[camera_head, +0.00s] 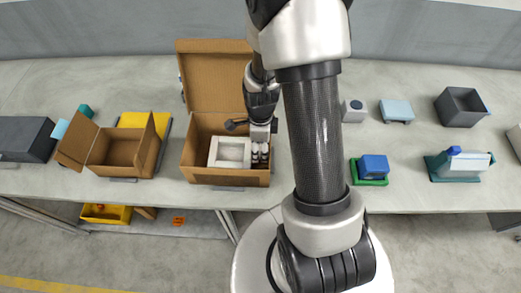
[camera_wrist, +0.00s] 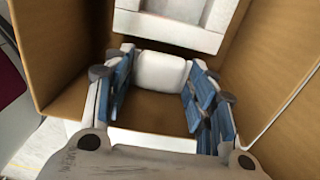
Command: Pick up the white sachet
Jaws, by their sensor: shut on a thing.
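The white sachet (camera_wrist: 160,71) shows in the wrist view between the blue-padded fingers of my gripper (camera_wrist: 159,85). The gripper is shut on it, with a finger at each side. The sachet is inside an open cardboard box (camera_wrist: 70,108), next to a white tray-like insert (camera_wrist: 168,30). In the head view my gripper (camera_head: 260,152) reaches down into the same box (camera_head: 222,178), at the right of the white insert (camera_head: 230,152). The sachet cannot be made out clearly there. How far it is above the box floor I cannot tell.
The box walls stand close around my gripper, and its tall flap (camera_head: 213,75) rises behind. A smaller open box (camera_head: 118,150) stands to the left. A blue block (camera_head: 374,166) and a teal-and-white item (camera_head: 462,164) lie to the right on the grey bench (camera_head: 420,196).

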